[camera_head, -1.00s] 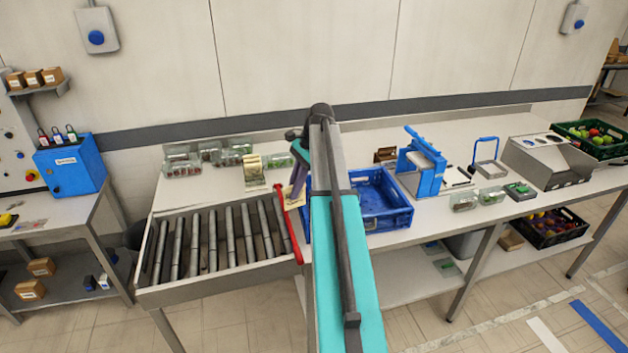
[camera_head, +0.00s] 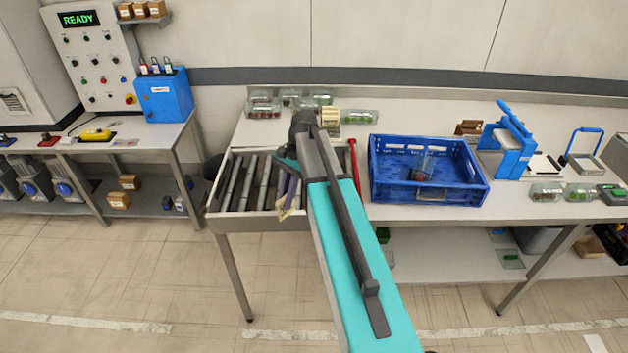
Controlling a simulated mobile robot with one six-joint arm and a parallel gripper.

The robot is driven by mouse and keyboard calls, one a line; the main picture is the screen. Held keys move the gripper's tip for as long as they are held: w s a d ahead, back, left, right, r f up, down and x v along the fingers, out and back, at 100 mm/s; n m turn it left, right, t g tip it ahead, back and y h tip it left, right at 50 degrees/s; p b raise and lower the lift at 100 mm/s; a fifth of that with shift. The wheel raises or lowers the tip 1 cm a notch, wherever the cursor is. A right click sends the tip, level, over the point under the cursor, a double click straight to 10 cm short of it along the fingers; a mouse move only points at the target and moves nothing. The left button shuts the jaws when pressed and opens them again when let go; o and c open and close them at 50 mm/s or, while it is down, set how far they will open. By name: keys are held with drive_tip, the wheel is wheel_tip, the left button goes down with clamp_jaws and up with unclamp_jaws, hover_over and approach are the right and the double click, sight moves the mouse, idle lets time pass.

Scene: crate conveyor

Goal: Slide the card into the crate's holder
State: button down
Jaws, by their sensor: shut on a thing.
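My gripper (camera_head: 288,192) hangs over the front of the roller conveyor, left of the crate, with its purple fingers pointing down. It is shut on a small cream card (camera_head: 284,214), whose lower part shows below the fingertips near the conveyor's front edge. The blue crate (camera_head: 430,195) stands on the table to the right, well apart from the card. A clear pack with something red in it lies inside the crate. My arm hides part of the conveyor.
The roller conveyor (camera_head: 238,183) has a red bar (camera_head: 353,165) at its right end. Clear punnets (camera_head: 264,106) and a cream stack (camera_head: 327,118) stand behind. A blue press-like device (camera_head: 508,145) stands right of the crate. A control panel reads READY at left.

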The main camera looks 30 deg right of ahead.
drive_tip(key=s+a+f+n+b, duration=0.1)
drive_tip(key=a+f+b, duration=0.4)
drive_tip(key=f, duration=0.3)
drive_tip(key=s+a+f+n+g+b, duration=0.1)
drive_tip(key=a+f+n+b, duration=0.1)
drive_tip(key=a+f+b, duration=0.4)
drive_tip(key=shift+x, duration=1.2)
drive_tip(key=shift+s+h, duration=0.15)
drive_tip(key=shift+h, duration=0.15)
